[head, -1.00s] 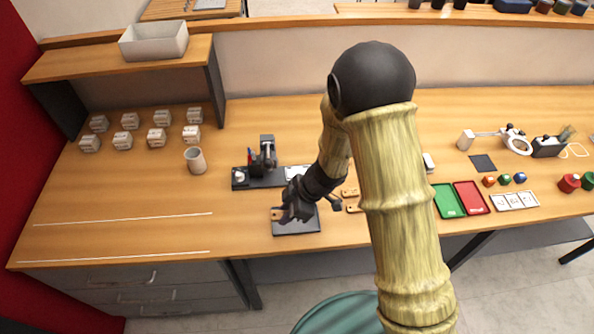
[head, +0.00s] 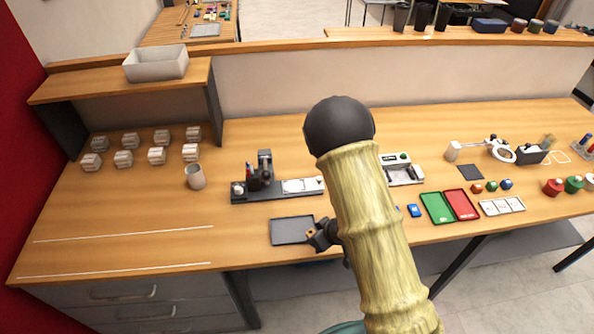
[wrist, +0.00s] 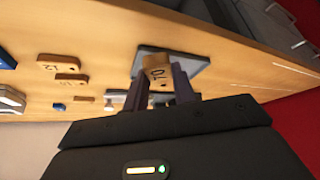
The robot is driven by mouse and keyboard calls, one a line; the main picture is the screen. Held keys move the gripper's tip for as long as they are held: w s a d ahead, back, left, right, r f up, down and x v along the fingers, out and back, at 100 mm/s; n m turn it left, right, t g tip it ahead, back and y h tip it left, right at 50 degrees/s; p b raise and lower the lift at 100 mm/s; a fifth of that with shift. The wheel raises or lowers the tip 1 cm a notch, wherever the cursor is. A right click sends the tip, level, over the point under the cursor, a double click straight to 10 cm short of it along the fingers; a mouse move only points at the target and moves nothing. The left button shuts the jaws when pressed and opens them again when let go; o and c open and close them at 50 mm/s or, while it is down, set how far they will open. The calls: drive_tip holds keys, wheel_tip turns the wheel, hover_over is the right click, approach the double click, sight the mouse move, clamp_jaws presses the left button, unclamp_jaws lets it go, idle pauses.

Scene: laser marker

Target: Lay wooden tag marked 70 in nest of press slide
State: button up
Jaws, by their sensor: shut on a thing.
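My gripper (wrist: 158,85) is shut on a wooden tag (wrist: 157,68). The tag's dark digits, upside down in the wrist view, read 70. In the head view, my gripper (head: 314,234) is beside the right edge of the dark grey tray (head: 290,231), with a small orange bit of the tag (head: 310,232) showing. The press (head: 259,172) stands behind the tray. Its dark base runs right to the pale nest plate of the slide (head: 300,186), which looks empty. My arm hides the area right of the slide's end.
Other wooden tags, one marked 12 (wrist: 60,62), lie on the table in the wrist view. Green (head: 436,207) and red (head: 461,204) trays lie at the right. The front left table is clear.

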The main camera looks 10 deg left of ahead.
drive_tip(key=d+m, duration=0.1)
drive_tip(key=d, duration=0.1)
drive_tip(key=w+d+f+m+t+h, duration=0.1)
drive_tip(key=d+m, duration=0.1)
drive_tip(key=d, duration=0.1)
drive_tip(key=w+d+f+m+h, duration=0.1)
drive_tip(key=d+m, duration=0.1)
drive_tip(key=d, duration=0.1)
drive_tip(key=shift+w+d+f, duration=0.15)
drive_tip(key=shift+w+f, duration=0.05)
drive_tip(key=shift+w, duration=0.05)
drive_tip(key=d+f+m+t+h, duration=0.1)
drive_tip(key=d+m+h, duration=0.1)
drive_tip(key=d+m, duration=0.3)
drive_tip(key=d, duration=0.4)
drive_tip(key=shift+w+f+h, duration=0.25)
drive_tip(key=shift+w+h, duration=0.05)
drive_tip(key=shift+w, duration=0.05)
drive_tip(key=shift+d, duration=0.1)
